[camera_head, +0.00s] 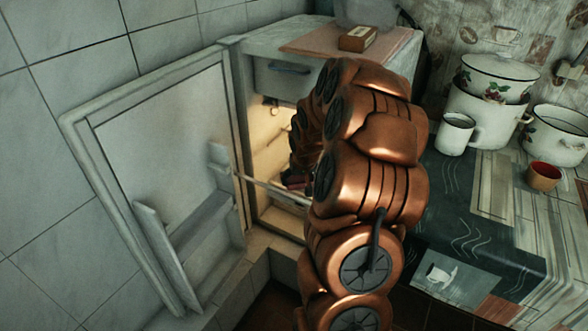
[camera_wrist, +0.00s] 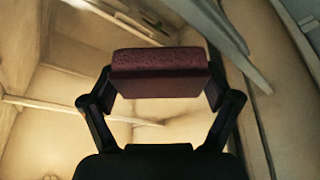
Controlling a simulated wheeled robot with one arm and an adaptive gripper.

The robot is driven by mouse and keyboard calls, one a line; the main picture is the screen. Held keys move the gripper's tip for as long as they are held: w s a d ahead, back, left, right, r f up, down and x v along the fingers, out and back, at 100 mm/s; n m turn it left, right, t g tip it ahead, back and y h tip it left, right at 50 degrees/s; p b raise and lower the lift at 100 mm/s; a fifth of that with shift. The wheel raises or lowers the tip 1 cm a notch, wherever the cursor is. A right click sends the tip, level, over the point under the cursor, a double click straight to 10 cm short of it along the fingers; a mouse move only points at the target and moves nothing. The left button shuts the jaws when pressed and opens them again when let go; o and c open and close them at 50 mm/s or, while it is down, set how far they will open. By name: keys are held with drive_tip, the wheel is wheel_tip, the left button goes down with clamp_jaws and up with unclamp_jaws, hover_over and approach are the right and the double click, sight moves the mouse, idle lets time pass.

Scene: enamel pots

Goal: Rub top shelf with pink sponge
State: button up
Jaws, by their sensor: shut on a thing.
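The pink sponge (camera_wrist: 160,60), dark reddish in this light, is held crosswise between the two fingers of my gripper (camera_wrist: 160,88) in the wrist view. The gripper is shut on it, inside the lit, cream-coloured fridge. In the head view my copper arm reaches into the open fridge (camera_head: 268,140), and a small dark reddish bit (camera_head: 294,181) shows at the opening. The arm hides most of the interior. The wrist view shows pale inner walls and shelf edges (camera_wrist: 60,106). I cannot tell which of these is the top shelf, or whether the sponge touches one.
The fridge door (camera_head: 155,180) stands open to the left, with door racks (camera_head: 190,245). A small box (camera_head: 358,39) lies on the fridge top. To the right, a table (camera_head: 480,215) holds enamel pots (camera_head: 490,105), a white mug (camera_head: 455,134) and a red cup (camera_head: 543,177).

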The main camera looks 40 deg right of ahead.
sight(293, 189)
drive_tip(key=shift+s+a+b, duration=0.3)
drive_tip(key=shift+a+b, duration=0.1)
drive_tip(key=shift+a, duration=0.55)
drive_tip(key=shift+s+a+b, duration=0.3)
drive_tip(key=shift+a+b, duration=0.05)
drive_tip(key=shift+a, duration=0.55)
drive_tip(key=shift+a+r, duration=0.15)
drive_tip(key=shift+a, duration=0.15)
wheel_tip(293, 189, up, 6)
drive_tip(key=shift+r+p, duration=0.1)
drive_tip(key=shift+p, duration=0.8)
drive_tip(key=shift+r, duration=0.85)
drive_tip(key=shift+s+d, duration=0.1)
drive_tip(key=shift+s, duration=0.05)
